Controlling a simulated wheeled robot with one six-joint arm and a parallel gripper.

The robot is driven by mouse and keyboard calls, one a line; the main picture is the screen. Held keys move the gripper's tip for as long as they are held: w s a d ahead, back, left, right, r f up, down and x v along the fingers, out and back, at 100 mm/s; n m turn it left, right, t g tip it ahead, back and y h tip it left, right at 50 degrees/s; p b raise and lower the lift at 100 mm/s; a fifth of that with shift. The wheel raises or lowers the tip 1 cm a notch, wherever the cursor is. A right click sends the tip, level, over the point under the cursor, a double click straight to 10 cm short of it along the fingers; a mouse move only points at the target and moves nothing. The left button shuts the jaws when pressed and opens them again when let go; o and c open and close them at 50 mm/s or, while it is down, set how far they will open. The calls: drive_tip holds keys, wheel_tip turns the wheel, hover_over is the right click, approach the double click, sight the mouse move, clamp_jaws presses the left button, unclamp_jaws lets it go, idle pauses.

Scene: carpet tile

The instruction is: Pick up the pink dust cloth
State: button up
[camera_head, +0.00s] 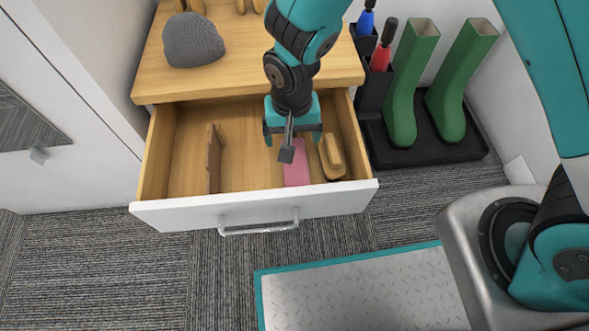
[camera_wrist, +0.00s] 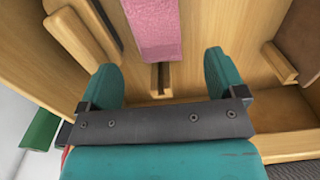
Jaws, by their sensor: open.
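The pink dust cloth (camera_head: 296,168) lies flat in the open drawer (camera_head: 182,212), right of its middle. It also shows in the wrist view (camera_wrist: 155,28) as a pink strip at the top, beyond my fingers. My gripper (camera_head: 292,138) reaches down into the drawer, above and behind the cloth. In the wrist view my gripper (camera_wrist: 162,85) has its two teal fingers wide apart with nothing between them but the drawer floor and a small slotted wooden piece. Part of the cloth is hidden behind my gripper in the head view.
A wooden brush (camera_head: 332,157) lies close to the right of the cloth. An upright brown divider (camera_head: 213,158) stands on the left in the drawer. A grey knit hat (camera_head: 192,40) sits on the cabinet top. Green boots (camera_head: 410,85) stand on a black tray at the right.

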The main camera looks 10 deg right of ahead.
sight(295, 166)
drive_tip(key=shift+s+d+f+b, duration=0.1)
drive_tip(key=shift+f+b, duration=0.9)
drive_tip(key=shift+f, duration=0.75)
drive_tip(key=shift+d+f+b, duration=0.1)
drive_tip(key=shift+f+b, duration=0.9)
drive_tip(key=shift+f, duration=0.7)
drive_tip(key=shift+a, duration=0.1)
drive_tip(key=c, duration=1)
